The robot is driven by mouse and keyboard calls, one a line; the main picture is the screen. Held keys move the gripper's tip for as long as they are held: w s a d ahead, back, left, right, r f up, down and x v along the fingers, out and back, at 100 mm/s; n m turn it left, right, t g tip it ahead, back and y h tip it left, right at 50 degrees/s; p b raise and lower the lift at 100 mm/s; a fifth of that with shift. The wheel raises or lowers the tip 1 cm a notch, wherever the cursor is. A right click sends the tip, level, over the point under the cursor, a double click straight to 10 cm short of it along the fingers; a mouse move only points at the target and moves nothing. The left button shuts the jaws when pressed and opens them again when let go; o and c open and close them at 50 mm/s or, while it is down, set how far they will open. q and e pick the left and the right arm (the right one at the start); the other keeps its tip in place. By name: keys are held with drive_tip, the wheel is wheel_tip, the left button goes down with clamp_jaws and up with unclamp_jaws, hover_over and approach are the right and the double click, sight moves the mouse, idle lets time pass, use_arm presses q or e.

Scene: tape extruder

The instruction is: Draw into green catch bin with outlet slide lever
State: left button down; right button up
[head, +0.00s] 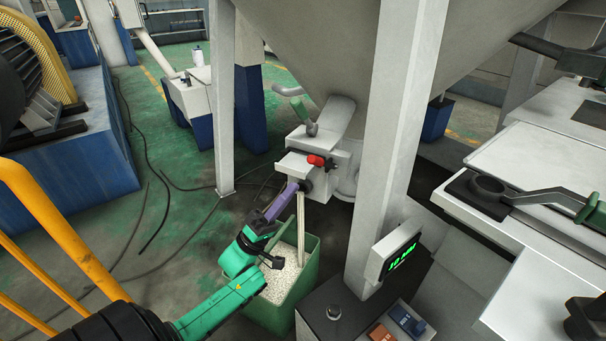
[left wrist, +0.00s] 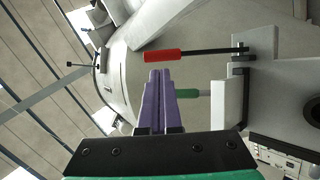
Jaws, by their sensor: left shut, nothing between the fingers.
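The green catch bin (head: 266,314) stands on the floor under the hopper outlet (head: 296,166) and holds white pellets. A pale, narrow stream (head: 301,228) runs from below the outlet down to the bin. A red-handled lever (head: 316,160) sits at the outlet; a green-handled lever (head: 298,107) sits above it. In the left wrist view a red handle (left wrist: 163,55) on a dark rod lies beyond the fingertips, and a green handle (left wrist: 187,93) is partly behind them. My left gripper (head: 303,186) has its purple fingers shut and empty, just below the red handle. My right gripper is out of view.
Grey hopper legs (head: 380,140) flank the outlet. A yellow rail (head: 60,235) runs at left. Cables lie on the green floor.

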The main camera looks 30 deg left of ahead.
sight(324, 163)
use_arm(q)
drive_tip(key=x, duration=0.5)
drive_tip(key=shift+w+d+r, duration=0.1)
drive_tip(key=shift+w+r, duration=0.05)
